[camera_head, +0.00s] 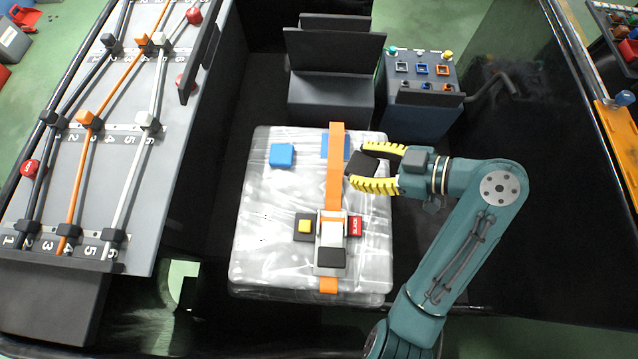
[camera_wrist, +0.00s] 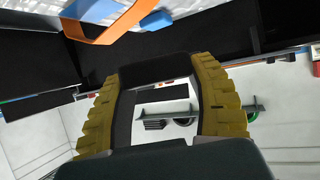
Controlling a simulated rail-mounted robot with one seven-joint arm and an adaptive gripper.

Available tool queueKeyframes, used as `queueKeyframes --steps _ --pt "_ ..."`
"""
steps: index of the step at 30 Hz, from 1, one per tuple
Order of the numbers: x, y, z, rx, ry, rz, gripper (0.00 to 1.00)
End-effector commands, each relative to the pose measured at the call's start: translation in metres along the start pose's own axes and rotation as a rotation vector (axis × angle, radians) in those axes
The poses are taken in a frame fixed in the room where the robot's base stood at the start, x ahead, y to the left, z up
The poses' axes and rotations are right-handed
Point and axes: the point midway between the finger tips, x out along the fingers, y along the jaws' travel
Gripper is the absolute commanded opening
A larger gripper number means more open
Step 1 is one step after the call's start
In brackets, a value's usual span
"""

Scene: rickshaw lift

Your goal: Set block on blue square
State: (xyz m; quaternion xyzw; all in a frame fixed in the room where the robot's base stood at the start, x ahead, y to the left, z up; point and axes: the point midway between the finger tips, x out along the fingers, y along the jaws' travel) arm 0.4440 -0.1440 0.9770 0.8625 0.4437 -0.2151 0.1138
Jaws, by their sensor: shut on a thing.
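My gripper (camera_head: 361,165) has two yellow ribbed fingers shut on a black block (camera_head: 362,164), above the right side of the wrapped load. In the wrist view the black block (camera_wrist: 155,69) spans the gap between the fingertips. A flat blue square (camera_head: 326,146) lies on the load just left of the held block, crossed by an orange strap (camera_head: 335,180). The strap hides part of it. A separate raised blue block (camera_head: 282,155) sits farther left on the load. The height of the held block above the load is hard to tell.
A control box (camera_head: 420,100) is at the back right. A lever panel (camera_head: 110,180) stands left.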

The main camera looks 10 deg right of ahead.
Motion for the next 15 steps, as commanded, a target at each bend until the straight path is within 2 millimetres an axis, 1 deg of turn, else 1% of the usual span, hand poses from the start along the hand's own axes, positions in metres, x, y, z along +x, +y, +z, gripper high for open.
queueKeyframes --steps 5,8,12,15 --pt "0.003 0.000 0.004 0.001 0.000 0.001 0.22" --pt "0.010 0.000 0.018 0.005 0.001 0.000 0.22" --pt "0.024 0.000 0.043 0.005 0.000 0.000 0.22" --pt "0.030 0.000 0.055 0.003 0.001 0.001 0.22"
